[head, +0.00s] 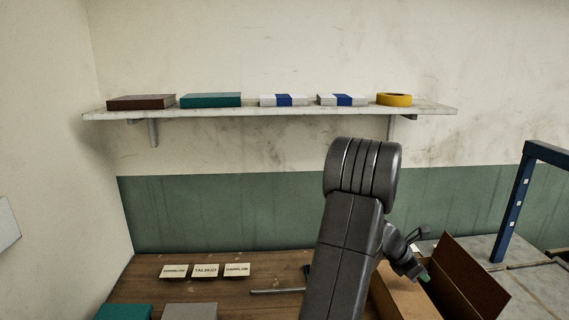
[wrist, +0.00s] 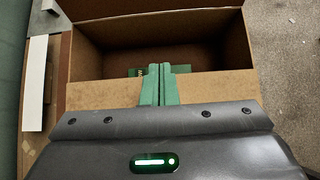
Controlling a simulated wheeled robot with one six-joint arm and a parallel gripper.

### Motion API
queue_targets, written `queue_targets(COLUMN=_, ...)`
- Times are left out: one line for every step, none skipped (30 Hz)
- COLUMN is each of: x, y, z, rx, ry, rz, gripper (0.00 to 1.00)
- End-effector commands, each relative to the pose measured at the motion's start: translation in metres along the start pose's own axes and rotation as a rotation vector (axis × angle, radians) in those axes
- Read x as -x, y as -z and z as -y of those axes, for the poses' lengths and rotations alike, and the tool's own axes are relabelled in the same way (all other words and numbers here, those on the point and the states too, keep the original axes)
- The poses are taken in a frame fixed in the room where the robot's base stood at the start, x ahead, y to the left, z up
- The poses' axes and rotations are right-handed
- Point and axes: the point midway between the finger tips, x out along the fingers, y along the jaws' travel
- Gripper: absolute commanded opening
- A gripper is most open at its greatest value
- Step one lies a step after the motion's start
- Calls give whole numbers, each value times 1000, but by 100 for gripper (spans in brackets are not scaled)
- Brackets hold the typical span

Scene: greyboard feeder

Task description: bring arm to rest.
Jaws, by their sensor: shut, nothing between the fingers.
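My arm rises in the middle of the head view, bent over at its top. My gripper (head: 424,277) hangs low to the right of the arm, over the open cardboard box (head: 474,281). In the wrist view my gripper (wrist: 160,70) has its two green fingers shut together with nothing between them. The fingers lie across the box's near flap (wrist: 100,93) in the picture and point into the box. A small green piece with light marks shows inside the box behind the fingertips; what it is cannot be made out.
A wall shelf (head: 270,112) holds boxes and a yellow tape roll (head: 394,99). Three labelled cards (head: 205,270) stand on the wooden bench (head: 145,282), with a teal block (head: 124,312) and a grey block (head: 190,312) in front. A blue frame (head: 520,200) stands at right.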

Motion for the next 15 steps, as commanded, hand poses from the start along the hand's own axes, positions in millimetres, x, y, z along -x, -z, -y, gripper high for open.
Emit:
queue_targets(x=1, y=3, z=2, rx=4, ry=4, rz=18, gripper=0)
queue_targets(x=2, y=3, z=2, rx=5, ry=5, rz=31, gripper=0)
queue_targets(x=3, y=3, z=2, rx=5, ry=5, rz=48, gripper=0)
queue_targets(x=5, y=3, z=2, rx=5, ry=5, rz=61, gripper=0)
queue_targets(x=6, y=3, z=2, rx=4, ry=5, rz=74, gripper=0)
queue_targets(x=11, y=3, z=1, rx=4, ry=1, rz=93, gripper=0)
queue_targets(x=19, y=3, z=0, rx=5, ry=-1, rz=112, gripper=0)
queue_targets(x=27, y=3, z=0, rx=3, ry=-2, rz=110, gripper=0)
queue_targets(x=35, y=4, z=0, rx=3, ry=-2, rz=107, gripper=0)
queue_targets(x=40, y=6, z=0, rx=4, ry=-2, rz=107, gripper=0)
queue_targets(x=45, y=8, z=0, rx=3, ry=-2, rz=107, gripper=0)
queue_targets(x=49, y=12, z=0, rx=3, ry=-1, rz=112, gripper=0)
queue_targets(x=52, y=14, z=0, rx=3, ry=-1, rz=118, gripper=0)
queue_targets(x=52, y=15, z=1, rx=3, ry=3, rz=129, gripper=0)
queue_targets(x=52, y=14, z=2, rx=4, ry=5, rz=147, gripper=0)
